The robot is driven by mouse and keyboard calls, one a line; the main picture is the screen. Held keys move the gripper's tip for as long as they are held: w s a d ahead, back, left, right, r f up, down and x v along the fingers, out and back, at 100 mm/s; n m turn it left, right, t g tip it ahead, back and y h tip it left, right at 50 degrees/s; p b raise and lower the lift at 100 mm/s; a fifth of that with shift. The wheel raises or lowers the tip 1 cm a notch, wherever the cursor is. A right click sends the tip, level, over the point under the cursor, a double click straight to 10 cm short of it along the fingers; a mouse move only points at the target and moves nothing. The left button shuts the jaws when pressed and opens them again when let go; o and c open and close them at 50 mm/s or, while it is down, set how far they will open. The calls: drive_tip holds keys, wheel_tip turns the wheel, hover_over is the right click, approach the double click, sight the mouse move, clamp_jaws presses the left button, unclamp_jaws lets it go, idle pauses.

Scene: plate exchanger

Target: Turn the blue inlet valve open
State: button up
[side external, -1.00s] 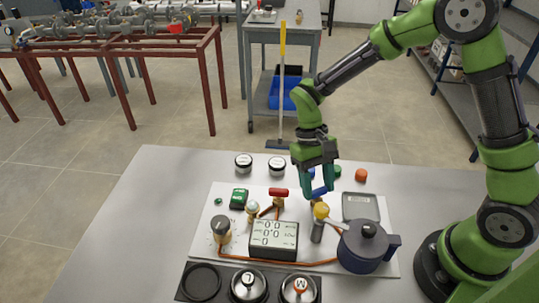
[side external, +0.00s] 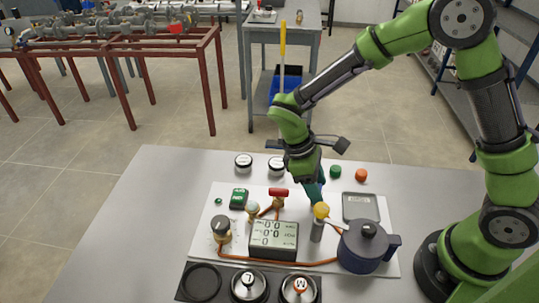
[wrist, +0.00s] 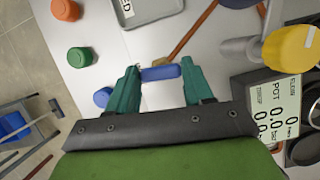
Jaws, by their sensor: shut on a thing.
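The blue inlet valve handle (wrist: 160,72) is a short blue bar between my two teal fingers in the wrist view. My gripper (wrist: 160,85) is shut on it, one finger at each end of the bar. In the side view my gripper (side external: 312,192) points down over the back of the white board, behind the yellow knob. The wrist hides the blue handle there, so its angle is hard to judge from that side.
The yellow knob (side external: 321,211) stands close in front of my gripper. A red valve handle (side external: 278,192), display box (side external: 273,233) and blue-grey pot (side external: 368,247) share the board. Green (side external: 335,172) and orange (side external: 361,175) caps lie behind.

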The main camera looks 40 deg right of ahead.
drive_tip(key=shift+n+h, duration=0.3)
drive_tip(key=shift+n, duration=0.3)
drive_tip(key=shift+s, duration=0.1)
drive_tip(key=o, duration=1)
drive_tip(key=shift+o, duration=0.2)
drive_tip(key=shift+r, duration=0.1)
drive_tip(key=v, duration=1.6)
drive_tip(key=shift+a+r, duration=0.2)
drive_tip(key=shift+r, duration=0.25)
drive_tip(key=shift+s, duration=0.15)
